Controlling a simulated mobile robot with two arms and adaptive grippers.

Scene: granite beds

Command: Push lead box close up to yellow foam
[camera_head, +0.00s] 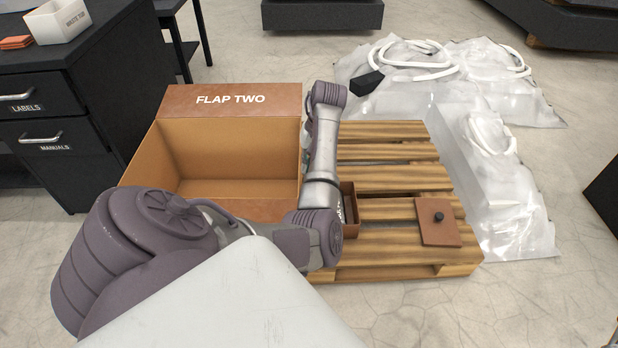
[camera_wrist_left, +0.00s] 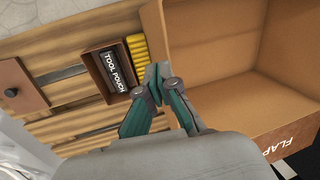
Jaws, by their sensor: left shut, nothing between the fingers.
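A small brown open-topped box, which I take for the lead box (camera_head: 350,229), stands on the wooden pallet, partly hidden by my left arm. In the left wrist view the box (camera_wrist_left: 91,72) holds a black item marked TOOL POUCH (camera_wrist_left: 117,70). My right gripper is not in view.
A large open carton marked FLAP TWO (camera_head: 232,100) stands left of the pallet (camera_head: 385,178). A brown lid with a black knob (camera_head: 438,232) lies on the pallet's right. Plastic-wrapped bundles (camera_head: 480,150) lie beyond and right. A dark drawer cabinet (camera_head: 60,110) stands left.

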